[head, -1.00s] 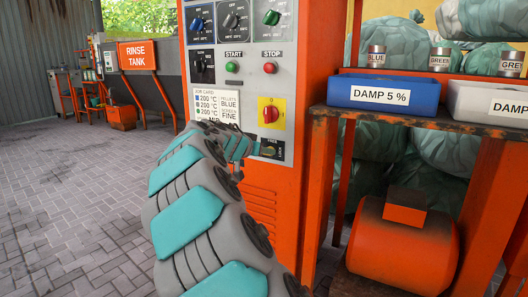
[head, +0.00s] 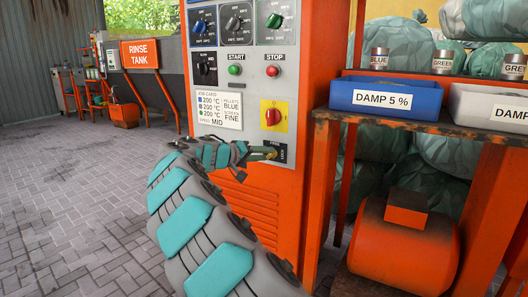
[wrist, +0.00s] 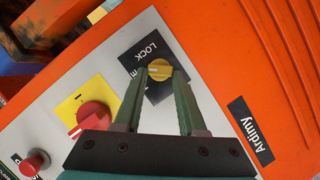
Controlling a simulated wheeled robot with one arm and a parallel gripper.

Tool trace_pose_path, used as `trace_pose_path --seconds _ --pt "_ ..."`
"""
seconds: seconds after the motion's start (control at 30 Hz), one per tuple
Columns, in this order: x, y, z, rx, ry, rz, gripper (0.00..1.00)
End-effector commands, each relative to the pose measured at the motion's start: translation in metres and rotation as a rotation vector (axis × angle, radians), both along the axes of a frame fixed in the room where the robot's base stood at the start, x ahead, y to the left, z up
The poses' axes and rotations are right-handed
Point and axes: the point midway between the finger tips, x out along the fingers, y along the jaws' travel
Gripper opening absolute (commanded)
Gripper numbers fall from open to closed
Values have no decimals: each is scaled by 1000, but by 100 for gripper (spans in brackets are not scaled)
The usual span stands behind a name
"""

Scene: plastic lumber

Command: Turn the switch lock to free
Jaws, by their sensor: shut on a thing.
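The switch lock is a brass-yellow knob (wrist: 159,69) on a black plate (wrist: 150,48) on the grey panel. In the wrist view the plate reads LOCK beside the knob, and a second word is partly hidden by a finger. My gripper (wrist: 161,75) has its two green fingers on either side of the knob, shut on it. A pale line crosses the knob face; I cannot tell for sure which word it points to. In the head view my gripper (head: 262,153) reaches the black plate (head: 281,150) low on the panel, its fingers covering part of it.
A red rotary switch on a yellow plate (head: 272,116) sits just above the lock, with the red STOP button (head: 271,71) and green START button (head: 235,70) higher up. A shelf with a blue DAMP 5 % bin (head: 384,97) stands to the right. Paved floor is open at left.

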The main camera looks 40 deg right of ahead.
Motion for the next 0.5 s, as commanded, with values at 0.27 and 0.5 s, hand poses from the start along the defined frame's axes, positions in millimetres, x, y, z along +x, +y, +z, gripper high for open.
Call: trace_pose_path --seconds 0.27,0.5 --pt "2 1 -5 -97 247 -1 0" --pt "3 1 -7 -177 435 1 0"
